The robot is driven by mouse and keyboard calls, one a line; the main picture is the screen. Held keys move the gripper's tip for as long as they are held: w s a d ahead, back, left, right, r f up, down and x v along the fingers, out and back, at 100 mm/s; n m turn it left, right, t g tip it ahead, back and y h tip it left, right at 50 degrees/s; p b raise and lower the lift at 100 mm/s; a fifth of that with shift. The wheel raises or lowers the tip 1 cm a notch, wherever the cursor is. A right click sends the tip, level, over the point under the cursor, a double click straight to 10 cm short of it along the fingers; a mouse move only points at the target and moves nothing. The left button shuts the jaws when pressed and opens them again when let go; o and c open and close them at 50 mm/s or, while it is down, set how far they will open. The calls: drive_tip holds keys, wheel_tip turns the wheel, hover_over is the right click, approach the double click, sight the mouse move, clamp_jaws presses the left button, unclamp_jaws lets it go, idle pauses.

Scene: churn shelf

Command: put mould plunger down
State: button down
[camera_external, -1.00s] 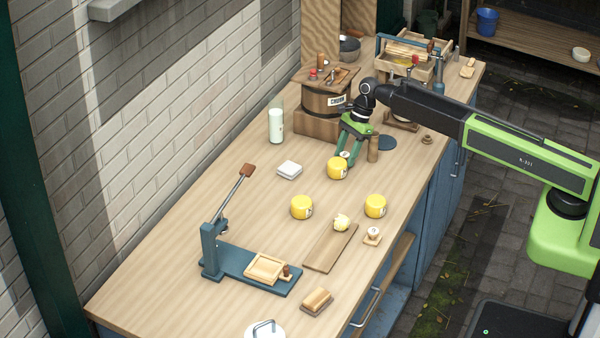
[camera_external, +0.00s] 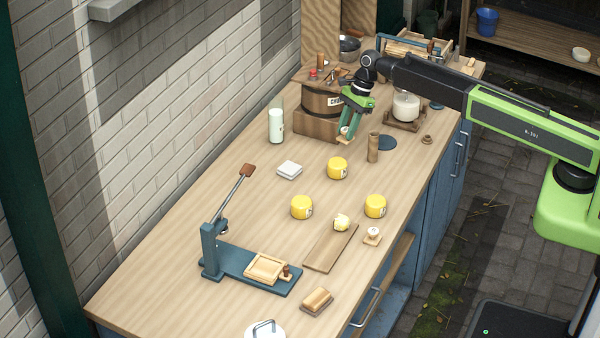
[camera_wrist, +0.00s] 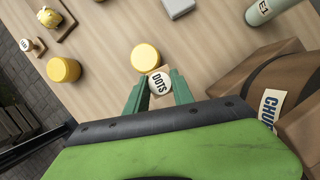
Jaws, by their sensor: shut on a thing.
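My gripper (camera_external: 347,131) is shut on a small wooden mould plunger (camera_external: 345,131) with a round white face. In the wrist view the plunger (camera_wrist: 160,82) reads "DOTS" and sits between the green fingers (camera_wrist: 155,91). The gripper is beside the front right of the churn, and the plunger looks held above the table, though the gap is hard to judge. A second, similar plunger (camera_external: 372,234) stands on the table at the right of the board; it also shows at the left of the wrist view (camera_wrist: 30,45).
The churn (camera_external: 322,103) on its wooden block is close to my gripper. Yellow tubs (camera_external: 337,168) stand in front. A white block (camera_external: 289,170) lies left, with bare wood around it.

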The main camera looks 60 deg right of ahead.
drive_tip(key=w+a+r+m+t+h+p, duration=0.1)
drive_tip(key=w+r+m+p, duration=0.25)
drive_tip(key=w, duration=0.35)
drive_tip(key=w+r+m+t+h+p, duration=0.1)
drive_tip(key=w+r+m+p, duration=0.2)
drive_tip(key=w+r+p, duration=0.3)
drive_tip(key=f+b, duration=1.9)
drive_tip(key=shift+w+a+f, duration=0.2)
drive_tip(key=shift+w, duration=0.2)
drive_tip(key=shift+r, duration=0.25)
drive_tip(key=shift+f, duration=0.15)
drive_tip(key=c, duration=1.1)
unclamp_jaws()
